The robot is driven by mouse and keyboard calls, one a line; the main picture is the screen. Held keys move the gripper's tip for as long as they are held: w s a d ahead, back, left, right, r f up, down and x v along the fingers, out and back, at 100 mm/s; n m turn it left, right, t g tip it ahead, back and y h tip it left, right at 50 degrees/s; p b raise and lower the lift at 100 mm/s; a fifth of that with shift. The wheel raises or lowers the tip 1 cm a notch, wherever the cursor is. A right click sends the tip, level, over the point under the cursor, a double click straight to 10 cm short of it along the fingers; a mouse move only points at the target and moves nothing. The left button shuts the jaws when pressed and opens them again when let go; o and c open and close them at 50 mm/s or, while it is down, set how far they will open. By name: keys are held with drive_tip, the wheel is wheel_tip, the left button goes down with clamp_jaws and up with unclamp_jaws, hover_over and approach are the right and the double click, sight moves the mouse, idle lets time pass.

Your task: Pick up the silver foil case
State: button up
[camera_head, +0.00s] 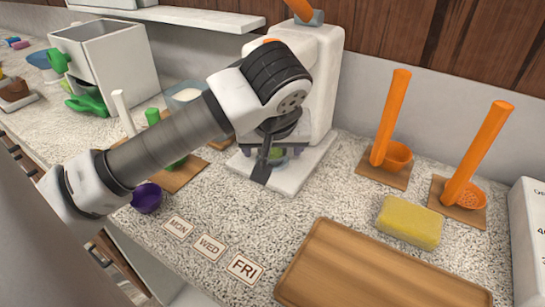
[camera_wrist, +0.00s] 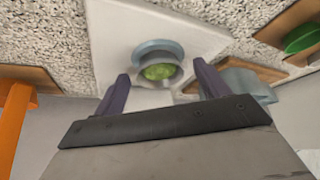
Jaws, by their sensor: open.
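A small silver-grey round case (camera_wrist: 172,82) with something green inside shows between my fingers in the wrist view. It sits at a pale blue round piece (camera_wrist: 158,47) on the white base plate (camera_wrist: 120,30). In the head view, the case is mostly hidden behind my gripper; a bit of green (camera_head: 278,153) shows there. My gripper (camera_head: 268,165) is open, low over the plate of the white machine. In the wrist view, the purple-grey fingers of my gripper (camera_wrist: 163,84) stand on either side of the case. I cannot tell whether they touch it.
The white machine (camera_head: 318,75) rises just behind my gripper. Two orange-handled tools (camera_head: 390,118) (camera_head: 475,155) stand on wooden pads to the right. A yellow sponge (camera_head: 410,222), a wooden board (camera_head: 375,275) and a purple bowl (camera_head: 147,198) are nearer. Speckled counter (camera_head: 290,215) is clear in between.

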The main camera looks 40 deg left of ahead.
drive_tip(key=c, duration=1.1)
drive_tip(key=shift+d+r, duration=0.1)
drive_tip(key=shift+r, duration=0.2)
